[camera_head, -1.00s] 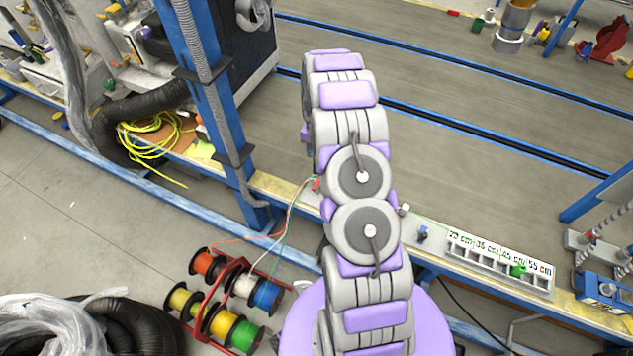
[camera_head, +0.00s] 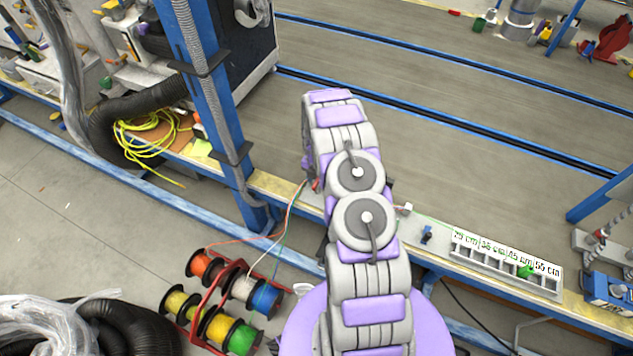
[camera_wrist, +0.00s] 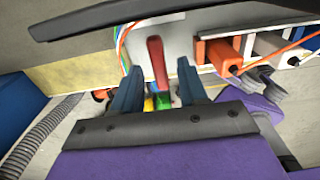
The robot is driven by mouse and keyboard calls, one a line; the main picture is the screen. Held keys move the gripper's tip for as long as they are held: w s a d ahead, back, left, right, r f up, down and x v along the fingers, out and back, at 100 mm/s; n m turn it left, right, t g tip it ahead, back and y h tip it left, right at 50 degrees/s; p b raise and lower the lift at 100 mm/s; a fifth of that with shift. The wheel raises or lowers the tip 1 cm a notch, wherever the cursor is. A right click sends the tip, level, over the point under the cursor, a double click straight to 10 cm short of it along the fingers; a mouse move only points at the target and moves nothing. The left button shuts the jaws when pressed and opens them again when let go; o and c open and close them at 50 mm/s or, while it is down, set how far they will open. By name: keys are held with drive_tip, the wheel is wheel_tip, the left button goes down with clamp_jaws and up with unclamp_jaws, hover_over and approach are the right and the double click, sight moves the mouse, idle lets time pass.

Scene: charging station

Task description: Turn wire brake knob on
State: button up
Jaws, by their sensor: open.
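In the wrist view, a red lever-like piece (camera_wrist: 157,62), which looks like the wire brake knob, stands upright against a pale grey plate (camera_wrist: 185,28). My gripper (camera_wrist: 156,70) is open, with one blue-grey finger to the left of the red piece and one to its right. I see a gap on both sides, and no clear contact. Green and yellow bits (camera_wrist: 164,101) show lower down between the fingers. In the head view my arm hides the gripper and most of the knob's spot.
Orange, white and other wires run from a spool rack (camera_head: 207,305) on the floor up to the bench edge. A blue post (camera_head: 215,100) stands left of my arm. A compartment tray with length labels (camera_head: 505,264) lies to the right on the bench.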

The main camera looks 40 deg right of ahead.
drive_tip(key=shift+f, duration=0.45)
drive_tip(key=shift+c, duration=0.4)
clamp_jaws()
